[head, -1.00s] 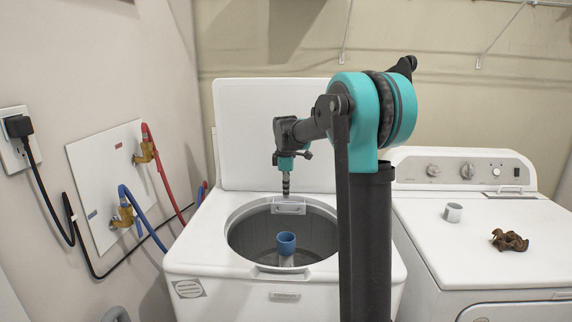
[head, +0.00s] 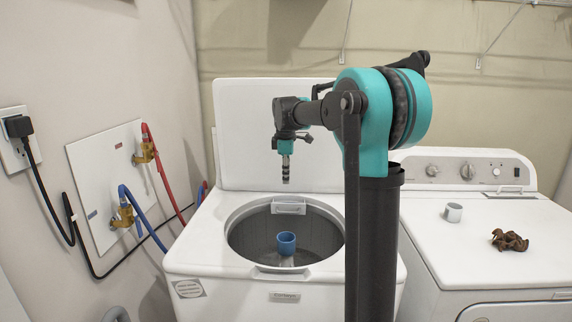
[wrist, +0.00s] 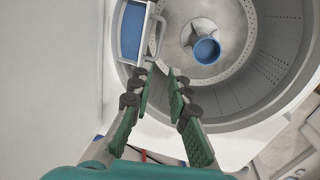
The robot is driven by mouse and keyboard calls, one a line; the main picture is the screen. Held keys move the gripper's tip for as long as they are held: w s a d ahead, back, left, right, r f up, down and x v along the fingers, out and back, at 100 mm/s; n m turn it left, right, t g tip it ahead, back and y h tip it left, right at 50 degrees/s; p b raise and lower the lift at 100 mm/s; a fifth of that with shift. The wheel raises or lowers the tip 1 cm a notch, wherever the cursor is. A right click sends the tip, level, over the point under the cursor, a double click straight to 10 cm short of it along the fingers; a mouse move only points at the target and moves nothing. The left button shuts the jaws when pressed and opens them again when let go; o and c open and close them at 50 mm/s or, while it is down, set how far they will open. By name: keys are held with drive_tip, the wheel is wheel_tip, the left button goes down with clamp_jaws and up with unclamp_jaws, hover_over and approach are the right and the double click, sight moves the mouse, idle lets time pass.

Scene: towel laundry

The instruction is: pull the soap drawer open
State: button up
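The soap drawer (head: 289,207) is a small white unit at the back rim of the open top-load washer's tub. In the wrist view the drawer (wrist: 132,32) shows a blue inside with a white frame and a bar-like handle on its tub side. I cannot tell how far it is pulled out. My gripper (head: 286,181) points down above the drawer, apart from it in the head view. In the wrist view my gripper (wrist: 162,75) has its two green-padded fingers apart with nothing between them, just below the drawer's handle end.
The washer (head: 225,290) has its lid (head: 240,130) raised behind the tub. A blue cup-like agitator top (head: 286,243) stands mid-tub. A dryer (head: 480,225) at right carries a white cup (head: 453,212) and a brown crumpled item (head: 510,240). Hoses run along the left wall.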

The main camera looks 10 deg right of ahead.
drive_tip(key=shift+s+r, duration=0.25)
drive_tip(key=shift+r, duration=0.95)
drive_tip(key=shift+s+r, duration=0.2)
drive_tip(key=shift+r, duration=0.95)
wheel_tip(320, 180, up, 12)
drive_tip(key=s, duration=0.2)
drive_tip(key=shift+a, duration=0.25)
drive_tip(key=shift+f, duration=0.1)
hover_over(288, 207)
drive_tip(key=s, duration=0.7)
wheel_tip(288, 207, down, 14)
drive_tip(key=w+f, duration=0.1)
drive_tip(key=f, duration=0.4)
drive_tip(key=w+f, duration=0.1)
drive_tip(key=f, duration=0.5)
drive_tip(key=w+f, duration=0.1)
drive_tip(key=f, duration=0.5)
drive_tip(key=shift+w+a+f, duration=0.2)
drive_tip(key=shift+f, duration=0.05)
drive_tip(key=shift+c, duration=0.6)
clamp_jaws()
